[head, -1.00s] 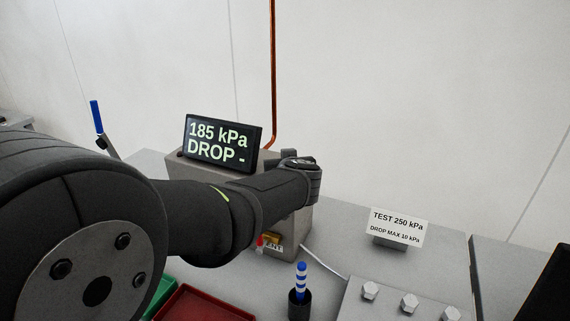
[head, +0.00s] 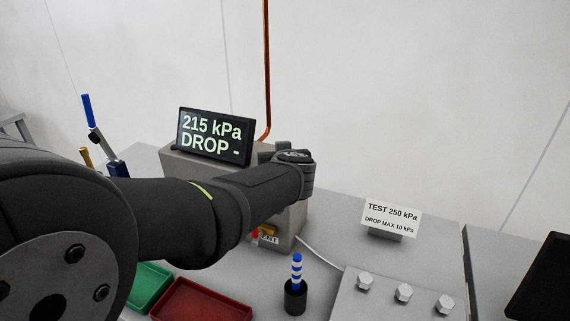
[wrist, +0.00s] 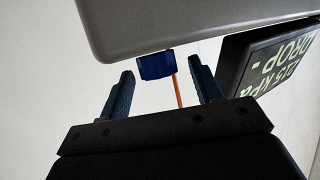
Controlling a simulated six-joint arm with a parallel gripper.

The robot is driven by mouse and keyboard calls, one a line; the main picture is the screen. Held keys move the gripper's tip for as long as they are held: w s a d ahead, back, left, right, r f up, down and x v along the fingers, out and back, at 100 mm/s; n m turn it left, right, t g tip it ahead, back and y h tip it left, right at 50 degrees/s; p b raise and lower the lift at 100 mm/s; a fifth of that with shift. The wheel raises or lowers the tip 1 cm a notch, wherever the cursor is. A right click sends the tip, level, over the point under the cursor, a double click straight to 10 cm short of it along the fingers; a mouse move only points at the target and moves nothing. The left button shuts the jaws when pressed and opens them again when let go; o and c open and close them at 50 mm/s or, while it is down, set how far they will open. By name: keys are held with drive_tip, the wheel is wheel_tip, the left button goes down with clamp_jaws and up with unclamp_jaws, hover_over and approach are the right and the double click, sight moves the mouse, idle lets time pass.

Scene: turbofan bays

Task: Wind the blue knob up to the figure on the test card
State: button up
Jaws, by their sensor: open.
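The blue knob (wrist: 156,66) shows in the wrist view below the edge of the grey box, between the two fingers of my open gripper (wrist: 160,85). A gap shows on each side of it. In the head view my arm hides the knob and the fingers. The display (head: 214,136) on top of the grey test box (head: 286,228) reads 215 kPa and DROP -. The test card (head: 391,217) stands on the bench to the right and reads TEST 250 kPa, DROP MAX 10 kPa.
A black holder (head: 295,297) with a blue-and-white striped piece stands in front of the box. A red tray (head: 205,302) and a green tray (head: 150,283) lie at the front left. A plate with bolts (head: 385,300) is at the right. A copper pipe (head: 266,75) rises behind the box.

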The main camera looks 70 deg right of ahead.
drive_tip(key=v, duration=1.6)
drive_tip(key=shift+w+f, duration=0.15)
drive_tip(key=x, duration=1.7)
drive_tip(key=shift+d, duration=0.2)
drive_tip(key=shift+d, duration=0.15)
drive_tip(key=n+t+y, duration=0.2)
drive_tip(key=n, duration=0.1)
drive_tip(key=shift+t, duration=0.3)
drive_tip(key=s+a+r+y, duration=0.1)
drive_tip(key=s+a+r, duration=0.6)
drive_tip(key=s+a, duration=0.2)
drive_tip(key=shift+s+a, duration=0.3)
drive_tip(key=shift+a, duration=0.85)
idle(0.8)
